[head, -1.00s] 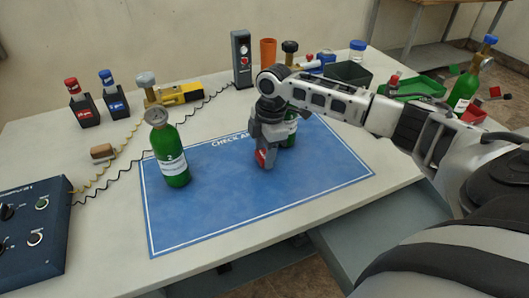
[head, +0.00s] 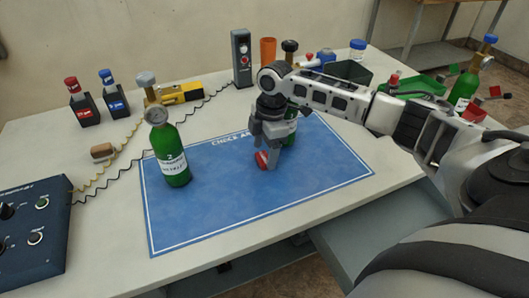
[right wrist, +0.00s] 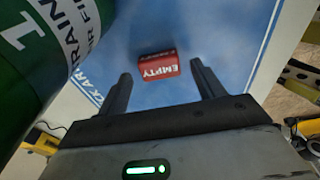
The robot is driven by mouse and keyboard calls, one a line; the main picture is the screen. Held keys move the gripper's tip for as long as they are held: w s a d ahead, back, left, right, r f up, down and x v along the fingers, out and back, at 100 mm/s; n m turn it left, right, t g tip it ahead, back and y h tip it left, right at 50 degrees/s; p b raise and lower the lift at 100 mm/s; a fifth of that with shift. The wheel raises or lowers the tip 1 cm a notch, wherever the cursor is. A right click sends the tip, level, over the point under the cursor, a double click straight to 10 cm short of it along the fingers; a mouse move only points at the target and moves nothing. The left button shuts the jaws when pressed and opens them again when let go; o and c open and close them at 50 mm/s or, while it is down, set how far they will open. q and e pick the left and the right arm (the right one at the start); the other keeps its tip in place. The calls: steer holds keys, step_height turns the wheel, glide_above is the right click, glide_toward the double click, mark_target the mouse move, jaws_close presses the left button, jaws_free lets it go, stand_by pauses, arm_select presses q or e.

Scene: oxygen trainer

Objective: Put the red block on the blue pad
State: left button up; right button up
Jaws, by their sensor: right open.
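The red block (head: 261,159), lettered EMPTY, rests on the blue pad (head: 215,215), near the pad's middle in the head view. My right gripper (head: 267,163) points down at the block and partly covers it there. In the right wrist view the red block (right wrist: 158,66) shows just past the open fingertips, between their lines. The right gripper (right wrist: 160,76) is open, with bare pad visible between its fingers and the block. My left gripper is not in view.
A green bottle (head: 171,158) marked 2 stands on the pad's left. Another green bottle (head: 291,128) stands close behind my right gripper; its label fills the left of the wrist view. A blue control box (head: 35,235) sits at front left. The pad's front is clear.

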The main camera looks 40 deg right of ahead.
step_height(320, 180, up, 11)
steer(key=d, duration=0.1)
steer(key=shift+s+d+f, duration=0.15)
steer(key=shift+f, duration=0.05)
stand_by(0.5)
